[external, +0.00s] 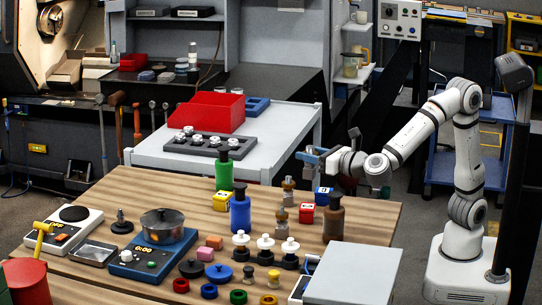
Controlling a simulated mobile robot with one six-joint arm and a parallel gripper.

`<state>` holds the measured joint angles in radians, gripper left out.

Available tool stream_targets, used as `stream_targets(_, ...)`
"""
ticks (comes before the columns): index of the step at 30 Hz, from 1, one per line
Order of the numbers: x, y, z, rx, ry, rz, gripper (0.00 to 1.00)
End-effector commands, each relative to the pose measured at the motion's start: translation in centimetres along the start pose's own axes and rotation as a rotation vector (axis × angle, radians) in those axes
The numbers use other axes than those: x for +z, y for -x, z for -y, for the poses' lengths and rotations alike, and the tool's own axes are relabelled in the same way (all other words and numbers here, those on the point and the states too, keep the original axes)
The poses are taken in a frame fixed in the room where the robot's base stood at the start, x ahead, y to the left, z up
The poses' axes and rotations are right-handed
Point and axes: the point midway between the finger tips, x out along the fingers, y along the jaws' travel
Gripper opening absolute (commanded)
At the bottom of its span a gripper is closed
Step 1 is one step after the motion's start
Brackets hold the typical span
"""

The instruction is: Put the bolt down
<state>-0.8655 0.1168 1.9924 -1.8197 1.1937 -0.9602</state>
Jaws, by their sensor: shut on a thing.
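My gripper (314,155) is at the end of the arm, reaching left from the right side. It is above the far right part of the wooden table (140,190), near the front right corner of the white table behind. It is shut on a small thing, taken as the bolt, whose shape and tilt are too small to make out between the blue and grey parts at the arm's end. The held thing appears clear of the tabletop.
Below stand a green bottle (224,171), a blue bottle (240,210), a brown bottle (334,218) and small coloured blocks. A pot (162,225) sits on a blue scale at left. A red bin (208,112) stands on the white table. The wooden table's right rear corner looks clear.

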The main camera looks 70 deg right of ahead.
Motion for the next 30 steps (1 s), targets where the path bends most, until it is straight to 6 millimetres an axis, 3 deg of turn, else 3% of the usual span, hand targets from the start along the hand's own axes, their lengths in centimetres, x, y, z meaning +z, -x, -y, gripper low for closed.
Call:
stream_targets(1,1.1,-2.3,-1.1,-0.002,0.000,0.002,0.05)
stream_targets(7,2.0,-10.7,-4.4,0.022,0.000,0.004,0.05)
stream_targets(12,2.0,-17.9,-5.6,0.038,0.008,0.002,0.05)
stream_targets(16,1.5,-22.1,-5.7,0.047,0.014,-0.002,0.05)
stream_targets(22,0.8,-25.7,-5.5,0.057,0.022,-0.005,0.05)
stream_targets(26,-0.7,-26.3,-5.4,0.059,0.026,-0.008,0.05)
stream_targets(30,-3.4,-26.3,-5.4,0.059,0.027,-0.009,0.05)
